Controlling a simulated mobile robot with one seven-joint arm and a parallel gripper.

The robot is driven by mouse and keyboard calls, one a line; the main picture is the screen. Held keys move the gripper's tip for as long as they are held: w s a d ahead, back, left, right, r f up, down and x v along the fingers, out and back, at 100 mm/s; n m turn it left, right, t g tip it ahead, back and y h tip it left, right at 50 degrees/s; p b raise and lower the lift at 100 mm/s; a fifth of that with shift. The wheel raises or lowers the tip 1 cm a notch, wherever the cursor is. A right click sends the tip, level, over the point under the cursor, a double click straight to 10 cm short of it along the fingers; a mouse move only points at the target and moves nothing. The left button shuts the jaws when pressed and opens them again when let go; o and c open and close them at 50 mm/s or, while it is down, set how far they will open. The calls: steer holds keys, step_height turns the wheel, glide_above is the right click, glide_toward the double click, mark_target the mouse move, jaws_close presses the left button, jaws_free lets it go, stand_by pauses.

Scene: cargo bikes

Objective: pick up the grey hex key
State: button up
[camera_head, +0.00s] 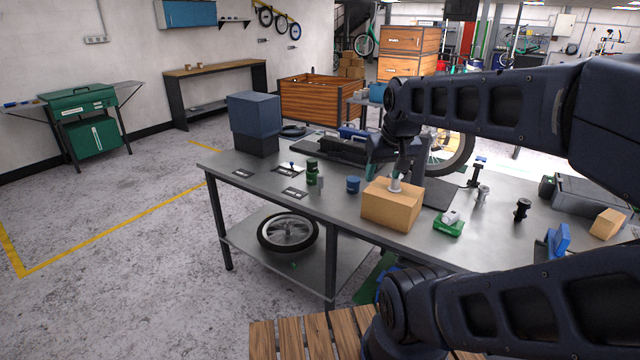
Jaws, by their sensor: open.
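I cannot make out the grey hex key for certain. A small pale grey piece (395,184) shows at the top of a cardboard box (390,207) on the grey workbench (350,222); I cannot tell what it is. My gripper (396,168) is open and points down just above that box, partly hidden by my own arm. Its fingers are dark and small, and I see nothing held in them. I cannot tell whether they touch the grey piece.
A blue tin (353,184), a dark green jar (312,172) and a blue-black box (253,115) stand left on the bench. A green-and-white item (449,224), small dark tools (522,209) and a grey bin (590,195) are right. A wheel (288,231) lies on the lower shelf.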

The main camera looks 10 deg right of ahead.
steer(key=w+r+n+g, duration=0.1)
steer(key=w+r+n, duration=0.25)
steer(key=w, duration=0.95)
steer(key=n+g, duration=0.4)
steer(key=n, duration=0.9)
glide_above(320, 183)
steer(key=d, duration=0.1)
steer(key=f, duration=1.6)
steer(key=w+f, duration=0.1)
steer(key=f, duration=0.7)
steer(key=shift+w+f, duration=0.1)
steer(key=shift+f, duration=0.3)
step_height(320, 183, down, 5)
steer(key=shift+a, duration=0.1)
steer(key=shift+w+a+f, duration=0.1)
steer(key=shift+a+f, duration=0.05)
steer(key=shift+f, duration=1.2)
steer(key=shift+w+a+f, duration=0.1)
steer(key=shift+f, duration=1.25)
steer(key=c, duration=1.1)
steer(key=shift+o, duration=0.2)
